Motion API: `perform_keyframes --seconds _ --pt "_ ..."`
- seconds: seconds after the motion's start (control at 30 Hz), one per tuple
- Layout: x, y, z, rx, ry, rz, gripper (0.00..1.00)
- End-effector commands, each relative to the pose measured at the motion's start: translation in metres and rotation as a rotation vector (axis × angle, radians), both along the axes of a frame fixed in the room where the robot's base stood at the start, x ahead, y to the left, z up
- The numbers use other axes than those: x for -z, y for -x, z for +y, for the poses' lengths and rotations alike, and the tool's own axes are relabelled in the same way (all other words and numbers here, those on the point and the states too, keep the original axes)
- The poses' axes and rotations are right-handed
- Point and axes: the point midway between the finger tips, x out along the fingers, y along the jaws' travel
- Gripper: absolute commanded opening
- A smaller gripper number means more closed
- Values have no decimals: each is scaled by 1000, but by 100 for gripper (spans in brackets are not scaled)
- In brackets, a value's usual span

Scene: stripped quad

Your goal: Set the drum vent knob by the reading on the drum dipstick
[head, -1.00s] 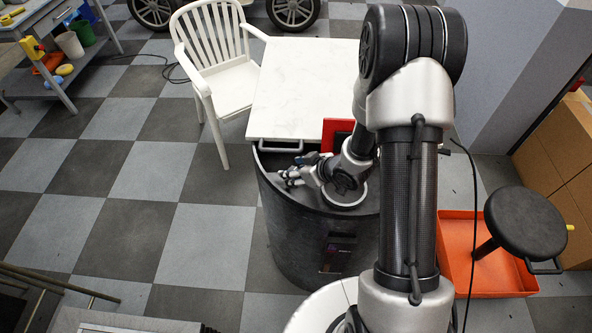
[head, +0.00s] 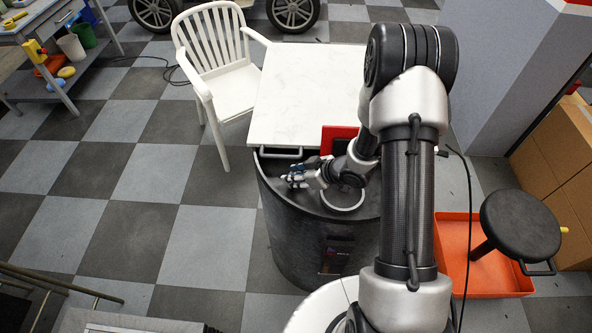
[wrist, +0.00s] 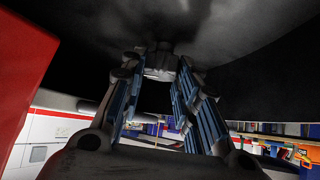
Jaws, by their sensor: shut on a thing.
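The dark drum (head: 300,245) stands in front of the white table in the head view. My gripper (head: 292,179) reaches left, low over the left part of the drum top. In the wrist view its blue-padded fingers (wrist: 163,75) close at their tips on a small grey part, which appears to be the vent knob (wrist: 165,62), against the dark drum surface. The knob's marking cannot be read. I cannot make out the dipstick or its reading in either view.
A red panel (head: 338,136) stands close behind my wrist. A pale ring (head: 343,200) lies on the drum top. The white table (head: 305,105) and white chair (head: 235,90) are behind. An orange tray (head: 455,250) and black stool (head: 520,225) are at right.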

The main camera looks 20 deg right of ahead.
Motion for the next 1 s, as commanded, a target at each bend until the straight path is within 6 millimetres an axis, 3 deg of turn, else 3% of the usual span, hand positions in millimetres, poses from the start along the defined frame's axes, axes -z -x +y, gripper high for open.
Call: perform_keyframes --seconds 0.03,0.3,0.73,0.77,1.0 --pt "-7 -1 -1 -36 -1 0 5" --pt "-5 -3 -1 -203 -2 -2 5" --pt "-1 -2 -1 -235 -2 -4 5" --pt "-1 -2 -1 -235 -2 -4 31" --pt "-1 -2 -2 -234 -1 -2 47"
